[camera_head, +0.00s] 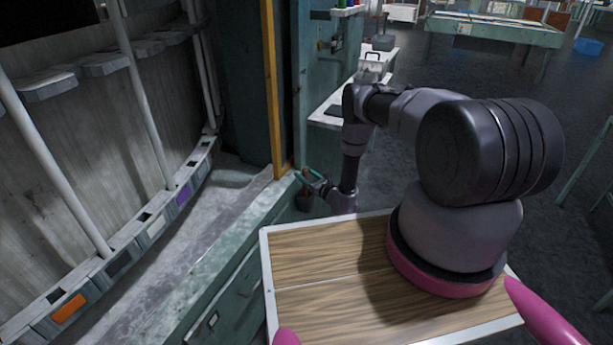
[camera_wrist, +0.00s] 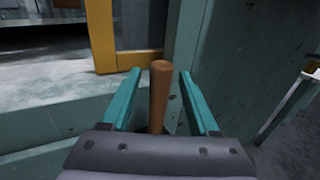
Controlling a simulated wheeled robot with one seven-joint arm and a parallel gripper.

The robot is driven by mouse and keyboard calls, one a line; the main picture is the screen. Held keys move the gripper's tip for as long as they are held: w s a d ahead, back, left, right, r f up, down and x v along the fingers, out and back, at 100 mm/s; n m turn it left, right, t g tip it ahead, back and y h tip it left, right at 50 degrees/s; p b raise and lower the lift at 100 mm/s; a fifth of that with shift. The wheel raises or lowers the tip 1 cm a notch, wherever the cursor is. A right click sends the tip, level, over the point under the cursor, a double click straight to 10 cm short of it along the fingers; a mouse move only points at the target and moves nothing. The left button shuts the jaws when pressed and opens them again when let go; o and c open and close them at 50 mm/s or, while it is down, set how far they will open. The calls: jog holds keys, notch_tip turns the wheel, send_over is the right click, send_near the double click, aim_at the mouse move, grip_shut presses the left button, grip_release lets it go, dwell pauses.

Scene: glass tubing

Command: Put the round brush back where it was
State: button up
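A brown wooden handle (camera_wrist: 158,92), which looks like the round brush's handle, stands between my gripper's teal fingers (camera_wrist: 160,88) in the wrist view. A gap shows on each side of it, so the fingers are open around it and do not appear to touch it. In the head view my gripper (camera_head: 315,178) is beside the teal cabinet's corner, with the brown handle (camera_head: 305,173) at its fingers. A dark shape (camera_head: 304,200) is just below the handle; I cannot tell whether it is the brush head or a holder. The lower handle is hidden by my gripper in the wrist view.
A yellow post (camera_head: 273,90) and a teal cabinet wall (camera_wrist: 205,60) stand close to my gripper. A pale ledge (camera_head: 215,240) runs along the left. A white shelf (camera_head: 330,105) is behind my arm. Open dark floor (camera_head: 480,65) lies at the back right.

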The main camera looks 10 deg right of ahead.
jog(key=shift+r, duration=0.2)
jog(key=v, duration=1.2)
jog(key=w+a+r+n+g+y, duration=0.3)
jog(key=r+n+y, duration=0.1)
jog(key=r, duration=0.6)
jog(key=w+a+r+n+g+y, duration=0.2)
jog(key=a+r+n+y, duration=0.15)
jog(key=r, duration=0.75)
jog(key=s+a+r+n+g+h, duration=0.15)
jog(key=s+r+n+g, duration=0.25)
jog(key=r, duration=0.5)
jog(key=s+a+r+n+g, duration=0.2)
jog(key=s+r+n+g, duration=0.15)
jog(key=r, duration=0.55)
jog(key=s+a+r+n+g, duration=0.2)
jog(key=s+r+n+g, duration=0.25)
jog(key=r, duration=0.45)
jog(key=s+d+r+n+t+h, duration=0.3)
jog(key=s+d+r+h, duration=0.3)
jog(key=s, duration=0.5)
jog(key=s+d+r+n+t+h, duration=0.4)
jog(key=s+d+r+t+h, duration=0.1)
jog(key=s+r, duration=0.4)
jog(key=s+d+h, duration=0.1)
jog(key=s, duration=0.1)
jog(key=shift+s+d+r, duration=0.15)
jog(key=shift+s+r, duration=0.05)
jog(key=shift+s, duration=0.05)
